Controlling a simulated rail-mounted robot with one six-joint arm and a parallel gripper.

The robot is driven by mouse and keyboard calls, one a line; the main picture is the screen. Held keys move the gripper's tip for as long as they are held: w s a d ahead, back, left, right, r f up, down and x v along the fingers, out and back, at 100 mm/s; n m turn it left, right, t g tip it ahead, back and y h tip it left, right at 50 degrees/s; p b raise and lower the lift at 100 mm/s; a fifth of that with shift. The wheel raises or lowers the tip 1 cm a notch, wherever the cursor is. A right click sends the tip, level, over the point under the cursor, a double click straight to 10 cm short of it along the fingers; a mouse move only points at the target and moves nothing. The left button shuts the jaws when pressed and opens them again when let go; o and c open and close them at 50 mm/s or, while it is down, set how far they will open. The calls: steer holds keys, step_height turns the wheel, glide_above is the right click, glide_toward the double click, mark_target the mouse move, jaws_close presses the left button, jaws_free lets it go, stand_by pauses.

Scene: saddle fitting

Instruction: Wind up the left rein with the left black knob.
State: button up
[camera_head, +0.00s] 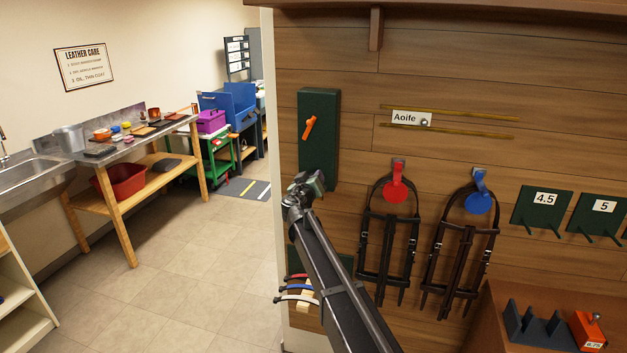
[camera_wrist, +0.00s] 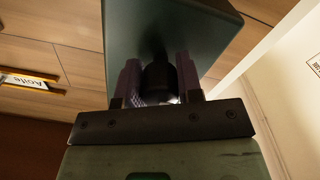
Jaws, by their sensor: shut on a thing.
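A tall dark green box (camera_head: 319,120) with an orange lever (camera_head: 309,127) is mounted on the plank wall. My gripper (camera_head: 311,183) is at the lower part of this box. In the wrist view, my gripper (camera_wrist: 158,85) has one finger on each side of a black knob (camera_wrist: 157,75) and is shut on it. The knob stands out from the green box, which also shows in the wrist view (camera_wrist: 215,28). In the head view the knob is hidden by my gripper. I cannot make out the left rein in either view.
Two dark bridles (camera_head: 376,245) (camera_head: 447,255) hang right of my arm, below a red hook and a blue hook. An "Aoife" name plate (camera_head: 405,117) is on the wall, right of the green box. Open floor (camera_head: 170,260) lies to the left.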

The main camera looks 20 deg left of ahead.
stand_by(0.4)
steer(key=o, duration=0.9)
steer(key=shift+s, duration=0.1)
steer(key=s, duration=0.3)
steer(key=s+d, duration=0.1)
steer(key=s, duration=0.6)
steer(key=shift+s+d+f, duration=0.1)
steer(key=shift+s+d, duration=0.05)
steer(key=shift+s, duration=0.1)
